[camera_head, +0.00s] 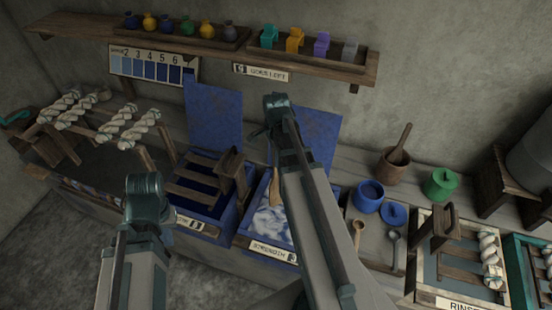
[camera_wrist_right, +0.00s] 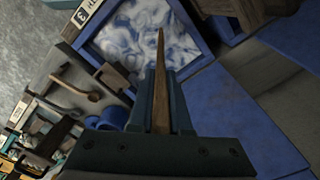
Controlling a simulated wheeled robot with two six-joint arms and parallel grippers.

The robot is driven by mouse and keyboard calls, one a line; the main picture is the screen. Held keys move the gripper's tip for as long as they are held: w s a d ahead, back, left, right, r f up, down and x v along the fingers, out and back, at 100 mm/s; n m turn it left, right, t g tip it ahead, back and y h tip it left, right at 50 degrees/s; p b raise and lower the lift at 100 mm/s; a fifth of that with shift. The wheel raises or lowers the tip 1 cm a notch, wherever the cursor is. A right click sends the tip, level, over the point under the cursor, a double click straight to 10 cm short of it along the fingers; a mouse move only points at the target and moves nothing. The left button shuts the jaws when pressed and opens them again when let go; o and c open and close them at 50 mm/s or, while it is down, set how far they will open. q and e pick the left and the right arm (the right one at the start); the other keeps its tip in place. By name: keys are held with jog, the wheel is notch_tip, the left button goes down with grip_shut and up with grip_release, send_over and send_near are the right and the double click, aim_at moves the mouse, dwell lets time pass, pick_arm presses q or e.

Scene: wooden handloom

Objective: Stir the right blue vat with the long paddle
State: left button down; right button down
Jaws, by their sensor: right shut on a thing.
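The right blue vat (camera_head: 268,222) holds cloudy blue-white liquid, and its blue lid stands raised behind it, partly hidden by my right arm. The vat also fills the top of the right wrist view (camera_wrist_right: 190,66). My right gripper (camera_head: 276,108) is shut on the long wooden paddle (camera_wrist_right: 160,85). The paddle runs from the fingers toward the vat, its end seen against the liquid; I cannot tell if it touches. In the head view its brown lower part (camera_head: 274,188) shows beside my arm. My left gripper (camera_head: 143,188) is in front of the left vat; its fingers are unclear.
The left vat (camera_head: 190,205) stands beside it with a wooden rack. At right are a blue pot (camera_head: 369,196), a green pot (camera_head: 440,184), a mortar (camera_head: 392,165) and spoons. A shelf (camera_head: 330,65) with jars hangs above. Skeins (camera_head: 120,120) lie at left.

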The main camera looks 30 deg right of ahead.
notch_tip(320, 180, down, 13)
jog(key=b, duration=1.1)
jog(key=shift+b, duration=0.35)
jog(key=shift+s+r, duration=0.15)
